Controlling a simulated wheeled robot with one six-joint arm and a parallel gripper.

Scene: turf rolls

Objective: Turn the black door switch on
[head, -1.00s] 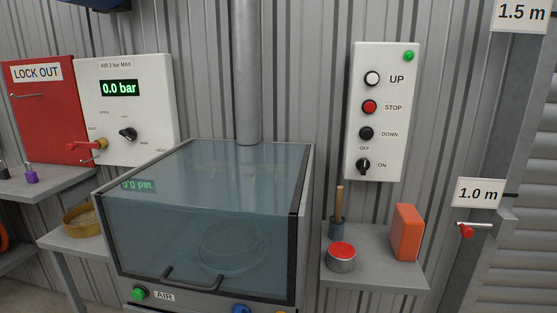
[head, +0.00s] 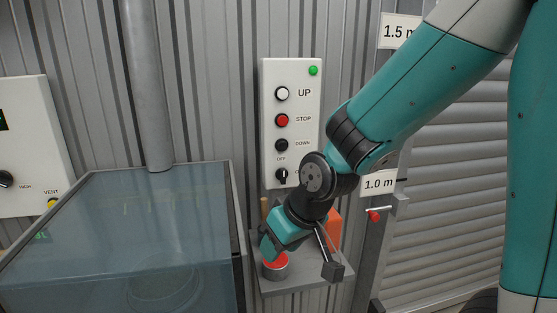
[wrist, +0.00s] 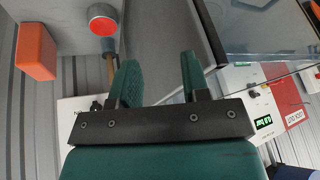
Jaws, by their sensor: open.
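The black door switch (head: 282,177) is a round knob with a lever, low on the white control panel (head: 270,130). "OFF" is printed above it; the "ON" label at its right is mostly covered by my arm. I cannot tell exactly which way the lever points. My gripper (head: 268,246) is in front of and below the panel, apart from the switch, tilted down over the small shelf. In the wrist view my gripper (wrist: 158,72) has its two green fingers apart with nothing between them. The panel's edge and a dark knob (wrist: 96,106) show behind its left finger.
A red-topped tin (head: 275,267) and an orange block (head: 334,228) are on the shelf (head: 300,284) close to my gripper. A glass-topped cabinet (head: 120,225) fills the lower left. A red-handled lever (head: 374,215) is at the right.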

